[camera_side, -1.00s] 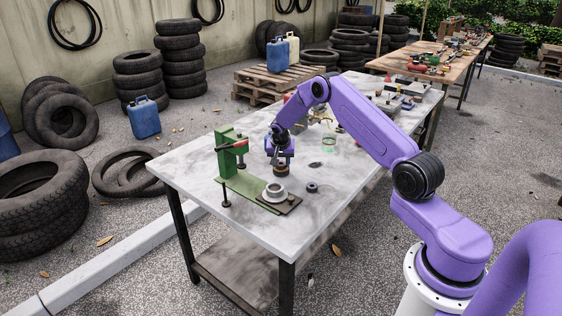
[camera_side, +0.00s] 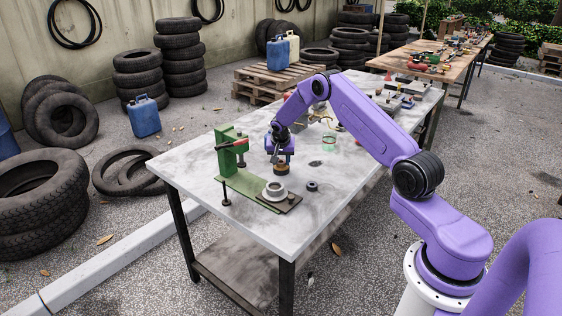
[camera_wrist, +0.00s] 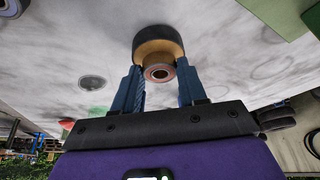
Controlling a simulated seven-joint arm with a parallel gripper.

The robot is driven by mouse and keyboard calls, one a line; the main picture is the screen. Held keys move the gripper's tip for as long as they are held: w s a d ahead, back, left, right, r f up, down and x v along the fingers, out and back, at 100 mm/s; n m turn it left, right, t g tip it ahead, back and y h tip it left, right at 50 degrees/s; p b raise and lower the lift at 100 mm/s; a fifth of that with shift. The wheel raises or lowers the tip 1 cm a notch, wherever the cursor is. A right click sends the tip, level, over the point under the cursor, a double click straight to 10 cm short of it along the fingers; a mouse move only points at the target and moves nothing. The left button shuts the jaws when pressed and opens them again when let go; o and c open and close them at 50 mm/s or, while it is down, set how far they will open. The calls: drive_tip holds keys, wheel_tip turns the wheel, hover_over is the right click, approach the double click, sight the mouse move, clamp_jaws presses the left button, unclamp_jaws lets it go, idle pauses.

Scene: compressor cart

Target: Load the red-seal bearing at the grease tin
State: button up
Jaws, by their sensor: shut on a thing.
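My gripper (camera_side: 281,157) is over the left-middle part of the grey table, pointing down. In the wrist view its two blue fingers (camera_wrist: 160,88) are closed on the sides of a small bearing with a reddish ring, the red-seal bearing (camera_wrist: 159,73). The grease tin (camera_wrist: 158,47), round with a tan rim and dark side, is right beside the bearing in that view. In the side view the brown tin (camera_side: 282,169) stands under the fingertips, and the bearing is too small to make out. I cannot tell whether bearing and tin touch.
A green press (camera_side: 230,150) with a long base stands left of the gripper. A pale ring-shaped housing (camera_side: 274,191) sits at its front end. A dark ring (camera_side: 312,186) lies to the right. A glass jar (camera_side: 329,144) stands behind. The table's front right is clear.

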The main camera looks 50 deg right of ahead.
sight(281, 163)
drive_tip(key=shift+r, duration=3.2)
